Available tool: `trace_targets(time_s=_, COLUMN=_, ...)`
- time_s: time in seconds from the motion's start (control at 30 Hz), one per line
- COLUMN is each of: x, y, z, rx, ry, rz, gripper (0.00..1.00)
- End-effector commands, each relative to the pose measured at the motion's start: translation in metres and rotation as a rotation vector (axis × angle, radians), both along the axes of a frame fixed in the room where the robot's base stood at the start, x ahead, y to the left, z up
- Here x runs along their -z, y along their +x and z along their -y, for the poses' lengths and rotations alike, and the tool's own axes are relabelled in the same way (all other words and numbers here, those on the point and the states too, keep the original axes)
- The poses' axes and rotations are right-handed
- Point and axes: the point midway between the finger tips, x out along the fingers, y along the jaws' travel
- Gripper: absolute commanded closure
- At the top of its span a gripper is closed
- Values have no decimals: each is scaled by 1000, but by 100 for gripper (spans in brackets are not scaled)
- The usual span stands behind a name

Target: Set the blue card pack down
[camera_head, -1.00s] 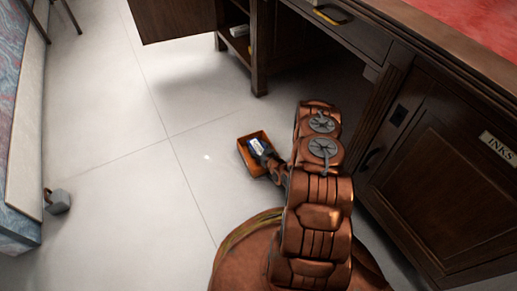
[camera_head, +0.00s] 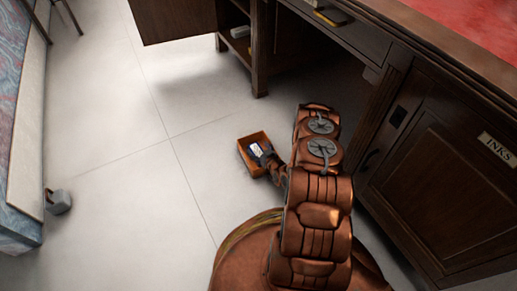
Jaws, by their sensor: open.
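The blue card pack (camera_head: 256,149) is small in the head view and shows a pale face with a dark blue edge. It lies inside an orange-brown open tray (camera_head: 243,158) on the floor. My gripper (camera_head: 265,157) is at the tray, right beside the pack on its right side. The jaws are open, but the fingers are small and dark, and my arm partly hides the tray's right side. I cannot tell whether a finger still touches the pack.
The dark wooden desk (camera_head: 430,150) with an INKS label stands close on the right. A grey weight (camera_head: 58,201) sits on the floor at left. Pale floor left of the tray is clear.

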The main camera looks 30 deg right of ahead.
Motion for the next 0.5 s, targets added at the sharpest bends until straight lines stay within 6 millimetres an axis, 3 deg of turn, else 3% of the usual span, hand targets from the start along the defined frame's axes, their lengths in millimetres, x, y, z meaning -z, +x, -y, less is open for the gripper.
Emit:
trace_targets(time_s=0.03, x=14, y=-8, z=-2, rx=4, ry=5, rz=-29, gripper=15)
trace_targets(time_s=0.2, x=15, y=-9, z=-2, rx=4, ry=6, rz=-32, gripper=15)
trace_targets(time_s=0.4, x=4, y=-7, z=-2, rx=4, ry=4, rz=-29, gripper=15)
trace_targets(time_s=0.5, x=-7, y=-25, z=-2, rx=7, ry=8, rz=-31, gripper=15)
